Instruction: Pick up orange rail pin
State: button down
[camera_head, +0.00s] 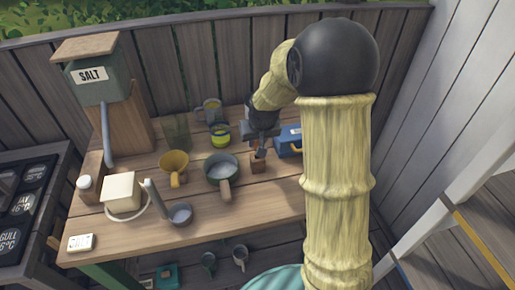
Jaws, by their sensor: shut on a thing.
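My gripper (261,152) is low over the right half of the wooden workbench, right of the green pot. It is shut on a small orange-brown piece (256,143), which looks like the orange rail pin. The piece is mostly hidden by the fingers and too small to make out in full. A small brown wooden block (258,165) is directly below the fingertips. I cannot tell whether the pin touches the block.
A blue box (288,141) stands close right, partly behind my arm. A salt dispenser (100,80) stands back left.

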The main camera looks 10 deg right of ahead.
notch_tip(320, 180, up, 6)
jog(key=shift+r, duration=0.1)
dwell(0.9)
